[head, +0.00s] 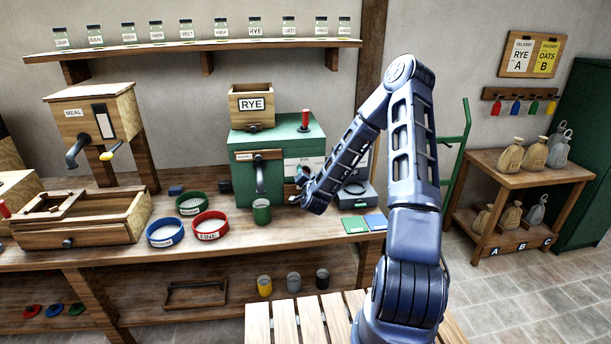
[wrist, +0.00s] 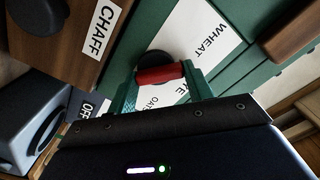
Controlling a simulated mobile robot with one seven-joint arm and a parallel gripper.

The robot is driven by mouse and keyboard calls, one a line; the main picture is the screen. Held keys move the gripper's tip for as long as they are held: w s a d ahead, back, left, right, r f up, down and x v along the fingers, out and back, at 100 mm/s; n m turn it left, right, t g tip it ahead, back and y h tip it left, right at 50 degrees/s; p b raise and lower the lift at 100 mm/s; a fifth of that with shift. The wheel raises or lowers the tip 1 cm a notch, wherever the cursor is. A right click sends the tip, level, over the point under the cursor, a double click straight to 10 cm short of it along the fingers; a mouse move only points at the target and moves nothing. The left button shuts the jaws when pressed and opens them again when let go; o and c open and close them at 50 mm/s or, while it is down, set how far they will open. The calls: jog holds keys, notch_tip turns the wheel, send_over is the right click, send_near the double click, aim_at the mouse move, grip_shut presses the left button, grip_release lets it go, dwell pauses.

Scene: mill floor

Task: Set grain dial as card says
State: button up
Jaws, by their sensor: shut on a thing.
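The green mill (head: 278,137) stands on the bench. On its front is a white dial plate (wrist: 205,35), where the wrist view shows WHEAT, OATS and a partly covered word ending in E. The grain dial (wrist: 158,74) shows as a red bar with a dark round part behind it. My gripper (head: 304,178) is at the plate, shut on the dial; its fingers are partly hidden in the wrist view. I cannot tell which word the dial points to. On the wall board, a white card (head: 519,57) reads RYE A and a yellow card (head: 546,57) reads OATS B.
A wooden hopper marked RYE (head: 251,107) sits on the mill. A red lever (head: 305,119) stands on top. A green cup (head: 261,211) and several ring sieves, including a red one (head: 210,226), are on the bench. A grey box (head: 357,195) stands right of the mill.

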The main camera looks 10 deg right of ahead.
jog(key=m, duration=0.9)
jog(key=shift+d+f, duration=0.1)
jog(key=shift+d, duration=0.15)
jog(key=shift+m, duration=0.3)
jog(key=o, duration=1)
jog(key=s, duration=1.1)
jog(key=shift+w, duration=0.1)
